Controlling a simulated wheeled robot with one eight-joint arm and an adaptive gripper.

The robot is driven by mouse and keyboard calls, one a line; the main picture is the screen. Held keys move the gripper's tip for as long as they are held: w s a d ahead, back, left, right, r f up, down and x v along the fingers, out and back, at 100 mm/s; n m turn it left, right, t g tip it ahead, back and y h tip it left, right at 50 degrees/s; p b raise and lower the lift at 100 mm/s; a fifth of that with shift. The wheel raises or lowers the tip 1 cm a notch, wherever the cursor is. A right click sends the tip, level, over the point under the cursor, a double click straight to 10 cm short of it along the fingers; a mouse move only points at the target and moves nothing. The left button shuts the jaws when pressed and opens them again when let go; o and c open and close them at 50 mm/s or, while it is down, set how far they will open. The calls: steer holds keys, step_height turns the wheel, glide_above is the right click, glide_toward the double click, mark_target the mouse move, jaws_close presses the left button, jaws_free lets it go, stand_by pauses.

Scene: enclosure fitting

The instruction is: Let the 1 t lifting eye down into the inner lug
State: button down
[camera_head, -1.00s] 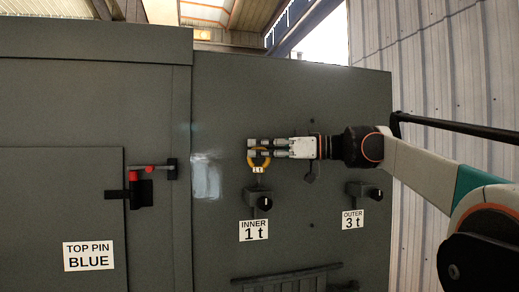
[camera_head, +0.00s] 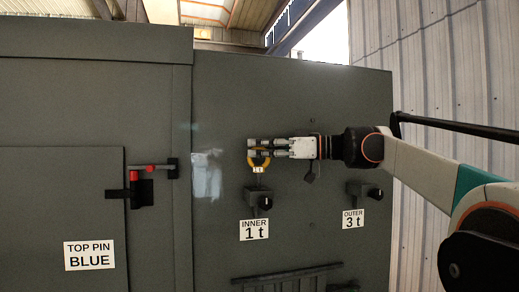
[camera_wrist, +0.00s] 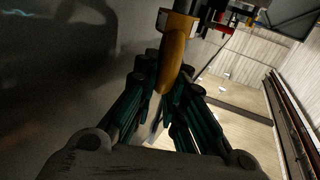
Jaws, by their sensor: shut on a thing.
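My gripper (camera_head: 270,147) is shut on the lifting eye (camera_head: 258,170), a yellow ring with a small white tag. In the head view the eye hangs just above the inner lug (camera_head: 257,198), a dark block on the enclosure wall over the label "INNER 1 t" (camera_head: 254,230). The eye's lower end appears close to the lug's top; I cannot tell whether it has entered. In the wrist view the yellow eye (camera_wrist: 175,60) stands between the fingers (camera_wrist: 165,95). The tag's text is too small to read surely.
The outer lug (camera_head: 364,190) with its "OUTER 3 t" label (camera_head: 353,219) is to the right. A red-handled latch (camera_head: 142,185) and a "TOP PIN BLUE" label (camera_head: 88,256) are on the left. A dark bar (camera_head: 287,274) runs below. The wall around the gripper is mostly clear.

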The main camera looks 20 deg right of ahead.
steer(key=shift+f+b, duration=1.35)
steer(key=shift+f, duration=0.95)
steer(key=c, duration=1.6)
jaws_free()
steer(key=v, duration=1.2)
